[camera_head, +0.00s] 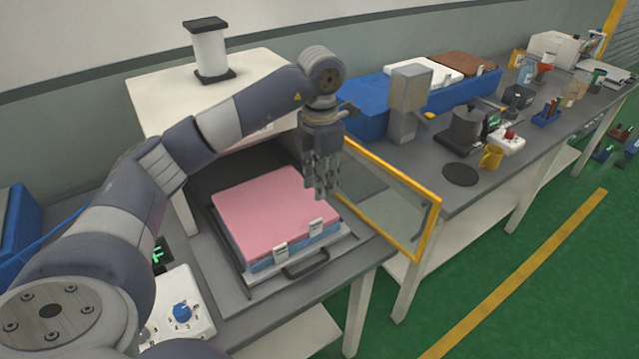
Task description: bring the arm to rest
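My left arm (240,115) reaches in from the left, across the front of a white box-shaped oven (160,92). My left gripper (322,190) points down, above and just right of the pink slab. It appears empty, but its fingers overlap in this view and I cannot tell whether they are open or shut. The pink slab (275,215) lies on a blue layer with two white clips at its front, on a grey pulled-out tray (240,290) with a dark handle. My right gripper is not in view.
The oven's yellow-framed glass door (385,200) stands open right of the tray, close to my gripper. A control panel (180,308) with a blue knob is in front. A grey dispenser (408,100), a dark pot (467,128) and a yellow mug (491,157) stand on the right bench.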

